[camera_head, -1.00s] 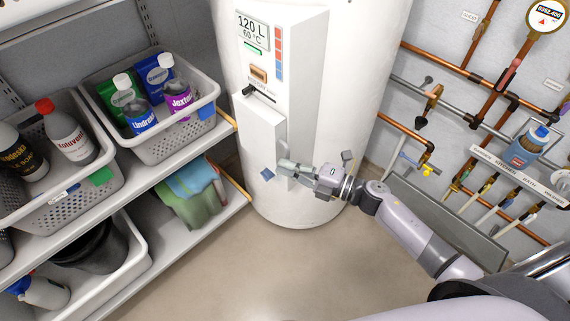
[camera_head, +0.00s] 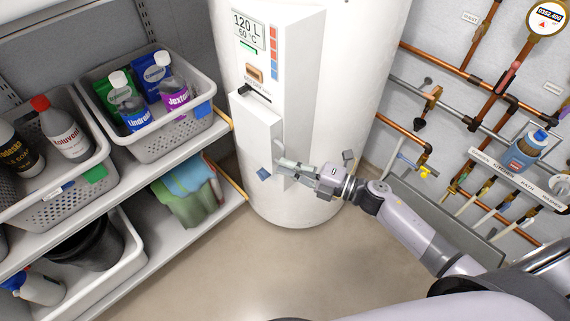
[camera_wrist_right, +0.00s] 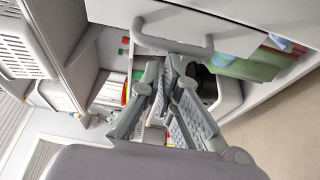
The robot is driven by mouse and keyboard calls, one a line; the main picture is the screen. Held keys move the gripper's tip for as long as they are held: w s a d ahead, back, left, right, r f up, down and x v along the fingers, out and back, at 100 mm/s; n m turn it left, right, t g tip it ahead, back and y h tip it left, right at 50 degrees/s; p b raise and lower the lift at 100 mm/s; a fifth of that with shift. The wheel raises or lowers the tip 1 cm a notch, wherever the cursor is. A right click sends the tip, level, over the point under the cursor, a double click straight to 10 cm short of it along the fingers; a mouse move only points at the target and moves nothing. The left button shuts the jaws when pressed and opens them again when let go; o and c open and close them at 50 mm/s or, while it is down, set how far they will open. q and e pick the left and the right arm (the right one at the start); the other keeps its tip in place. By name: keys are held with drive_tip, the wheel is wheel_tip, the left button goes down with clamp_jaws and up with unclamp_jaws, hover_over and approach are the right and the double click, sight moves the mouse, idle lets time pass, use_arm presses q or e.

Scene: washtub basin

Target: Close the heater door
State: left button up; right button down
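The heater is the tall white tank (camera_head: 350,75). Its white heater door (camera_head: 256,135) is on the lower front, left of centre, and stands out from the body; how far it is ajar I cannot tell. My right gripper (camera_head: 283,166) is at the door's right edge, beside the handle. In the right wrist view, the door (camera_wrist_right: 235,12) spans the top, with its grey bar handle (camera_wrist_right: 172,47) just beyond the fingertips. The right gripper (camera_wrist_right: 163,62) has a gap between its fingers and grasps nothing; contact with the handle is unclear. My left gripper is out of view.
Shelves stand left of the heater, with a grey basket (camera_head: 185,138) of bottles and draped cloths (camera_head: 190,195). Copper pipes and valves (camera_head: 427,172) line the right wall. The floor (camera_head: 250,270) in front of the heater is clear.

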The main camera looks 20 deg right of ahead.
drive_tip(key=v, duration=1.2)
drive_tip(key=d+f+m+h+p, duration=0.1)
drive_tip(key=d+f+m+h, duration=0.25)
drive_tip(key=f, duration=0.25)
drive_tip(key=d+f+m+t+h, duration=0.1)
drive_tip(key=d+f+m+h, duration=0.15)
drive_tip(key=f+m, duration=0.35)
drive_tip(key=d+f+m+h+p, duration=0.1)
drive_tip(key=d+f+m+h, duration=0.1)
drive_tip(key=f+m+h, duration=0.35)
drive_tip(key=s+f+m+g, duration=0.25)
drive_tip(key=s+f, duration=0.55)
drive_tip(key=f, duration=0.4)
drive_tip(key=s+a+f+m+g, duration=0.2)
drive_tip(key=s+a+f+g, duration=0.1)
drive_tip(key=s, duration=0.6)
drive_tip(key=s+a+f+m+g+h+p, duration=0.1)
drive_tip(key=s+a+f+m+g, duration=0.1)
drive_tip(key=s+f, duration=0.4)
drive_tip(key=s+a+f+m+g+h+p, duration=0.1)
drive_tip(key=s+a+f+m+g, duration=0.2)
drive_tip(key=s, duration=0.8)
wheel_tip(320, 180, down, 2)
drive_tip(key=shift+s+a+f+m+g, duration=0.15)
drive_tip(key=shift+s+a+m+g, duration=0.2)
drive_tip(key=shift+g, duration=0.3)
